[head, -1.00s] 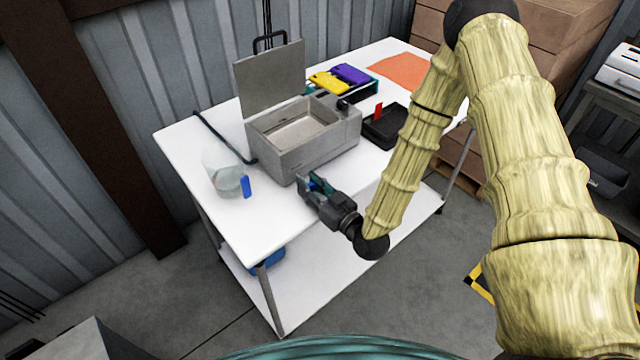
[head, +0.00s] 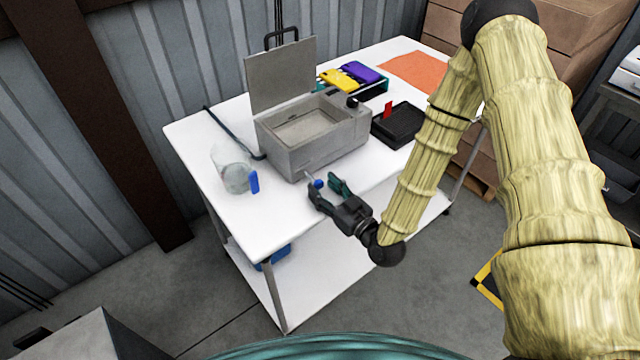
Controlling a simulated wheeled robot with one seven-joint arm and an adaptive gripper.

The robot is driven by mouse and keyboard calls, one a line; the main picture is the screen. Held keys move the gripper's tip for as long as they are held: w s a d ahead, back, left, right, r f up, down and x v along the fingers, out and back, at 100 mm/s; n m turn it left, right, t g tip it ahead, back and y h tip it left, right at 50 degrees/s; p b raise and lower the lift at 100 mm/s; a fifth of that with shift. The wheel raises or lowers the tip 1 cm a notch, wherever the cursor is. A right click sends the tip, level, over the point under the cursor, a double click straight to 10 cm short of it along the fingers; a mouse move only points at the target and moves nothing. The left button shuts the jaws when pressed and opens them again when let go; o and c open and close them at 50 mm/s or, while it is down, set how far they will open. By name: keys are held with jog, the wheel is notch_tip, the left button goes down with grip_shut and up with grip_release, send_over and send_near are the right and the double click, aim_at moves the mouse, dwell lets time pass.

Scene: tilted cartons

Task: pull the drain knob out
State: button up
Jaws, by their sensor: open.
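The drain knob (head: 318,183) is a small blue piece on a short stem at the lower front of the grey metal bath (head: 325,157). The bath stands on the white table with its lid (head: 279,75) raised. My gripper (head: 328,188) is open just in front of the bath. Its two fingers lie on either side of the blue knob in this view. I cannot tell whether either finger touches it. Nothing is held.
A clear jug (head: 233,172) with a blue handle stands left of the bath. A black tray (head: 398,126) with a red piece lies to the right. A rack (head: 352,77) with yellow and purple items is behind. The front of the white table (head: 270,225) is clear.

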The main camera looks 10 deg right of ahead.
jog(key=v, duration=0.9)
jog(key=shift+s+d+f, duration=0.1)
jog(key=shift+s, duration=0.05)
jog(key=s+f+m+g+h, duration=0.1)
jog(key=s+f+g+h, duration=0.1)
jog(key=s+f+g, duration=0.65)
jog(key=s+f+m+g+h, duration=0.25)
jog(key=s+f, duration=0.35)
jog(key=f, duration=0.6)
jog(key=s+d+f+m+g+h, duration=0.1)
jog(key=s+g, duration=0.4)
jog(key=s, duration=0.5)
jog(key=shift+s+d+f+m+h, duration=0.4)
jog(key=shift+d+f+h, duration=0.25)
jog(key=shift+d+h, duration=0.35)
